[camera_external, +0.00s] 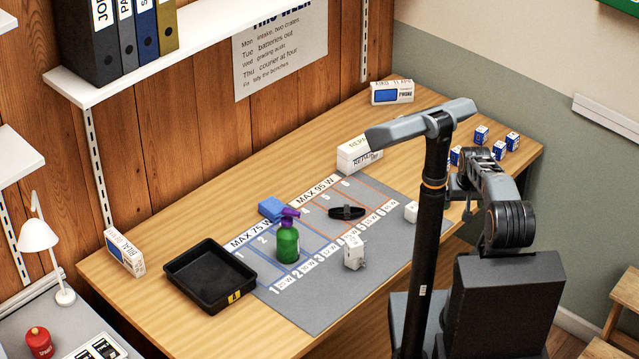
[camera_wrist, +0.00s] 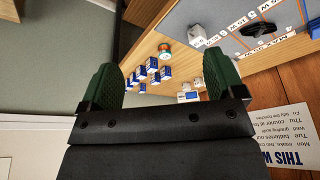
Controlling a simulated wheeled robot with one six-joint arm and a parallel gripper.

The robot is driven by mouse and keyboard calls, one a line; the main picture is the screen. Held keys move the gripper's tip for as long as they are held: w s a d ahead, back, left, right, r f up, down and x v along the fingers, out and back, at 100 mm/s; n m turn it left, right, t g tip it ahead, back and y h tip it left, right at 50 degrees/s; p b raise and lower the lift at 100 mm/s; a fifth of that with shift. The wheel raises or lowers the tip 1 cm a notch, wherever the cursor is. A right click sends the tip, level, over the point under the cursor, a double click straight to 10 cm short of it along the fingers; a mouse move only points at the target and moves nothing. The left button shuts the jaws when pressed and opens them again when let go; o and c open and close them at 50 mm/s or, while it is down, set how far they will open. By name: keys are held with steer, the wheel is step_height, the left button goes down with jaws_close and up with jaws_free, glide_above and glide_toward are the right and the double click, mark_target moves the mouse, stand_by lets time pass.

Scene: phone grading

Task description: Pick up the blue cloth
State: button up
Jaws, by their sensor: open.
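The blue cloth (camera_external: 271,208) is a small folded blue pad in the external view. It lies at the far edge of the grey mat (camera_external: 330,306), just behind a green spray bottle (camera_external: 288,243) with a purple head, which stands close in front of it.
A black tray (camera_external: 189,292) stands left of the bottle. On the mat are a black strap-like item (camera_external: 347,212) and a white adapter (camera_external: 355,253). A white carton (camera_external: 358,155) stands behind the mat. Several small blue-and-white boxes (camera_external: 498,150) are at the right end. A shelf (camera_external: 150,72) overhangs the back left.

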mark_target(274, 205)
steer(key=w+a+f+m+t+y+b, duration=0.2)
steer(key=w+a+f+m+y+b, duration=0.15)
steer(key=w+a+m+b, duration=0.4)
steer(key=w+a+f+m+t+y+b, duration=0.2)
steer(key=w+a+f+m+b, duration=0.25)
steer(key=w+a, duration=0.55)
steer(key=w+a+f+m+t+y+b, duration=0.1)
steer(key=a+f+m+b, duration=0.2)
steer(key=a, duration=0.6)
steer(key=w+a+f+m+y+b, duration=0.1)
steer(key=a+f+m+b, duration=0.3)
steer(key=a+m, duration=0.3)
steer(key=w+a+f+m+t+y+b, duration=0.1)
steer(key=a+f+m+b, duration=0.2)
steer(key=a, duration=0.9)
steer(key=shift+f+m+t+y+b, duration=0.15)
steer(key=shift+m+t+y+b, duration=0.35)
steer(key=shift+m, duration=1)
steer(key=shift+f+p+x, duration=0.1)
steer(key=shift+p+x, duration=0.35)
steer(key=shift+x, duration=1.2)
steer(key=shift+f+p+x, duration=0.15)
steer(key=shift+p+x, duration=0.3)
steer(key=shift+x, duration=1.2)
steer(key=shift+d, duration=0.15)
steer(key=shift+c, duration=0.3)
steer(key=c, duration=0.9)
